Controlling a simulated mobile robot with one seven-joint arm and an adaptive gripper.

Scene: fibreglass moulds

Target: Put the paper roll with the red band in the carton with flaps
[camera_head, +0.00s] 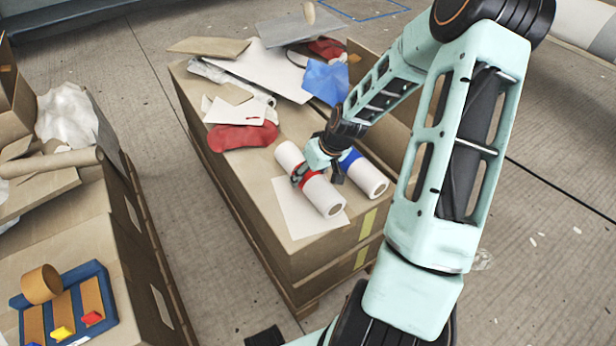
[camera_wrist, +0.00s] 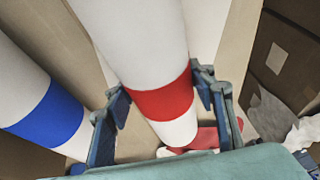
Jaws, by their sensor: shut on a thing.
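In the wrist view the fingers (camera_wrist: 163,92) sit on both sides of the roll (camera_wrist: 135,40), close to the band. I cannot tell whether the roll touches the box top. An open brown carton (camera_head: 60,185) at the left, with raised cardboard pieces, looks like the carton with flaps; its inside is mostly hidden.
A second roll with a blue band (camera_head: 369,179) lies close to the right. A red cloth (camera_head: 240,137), loose paper and a blue piece (camera_head: 326,82) cover the far box top. A blue tray (camera_head: 65,308) stands front left. Floor separates the two stacks.

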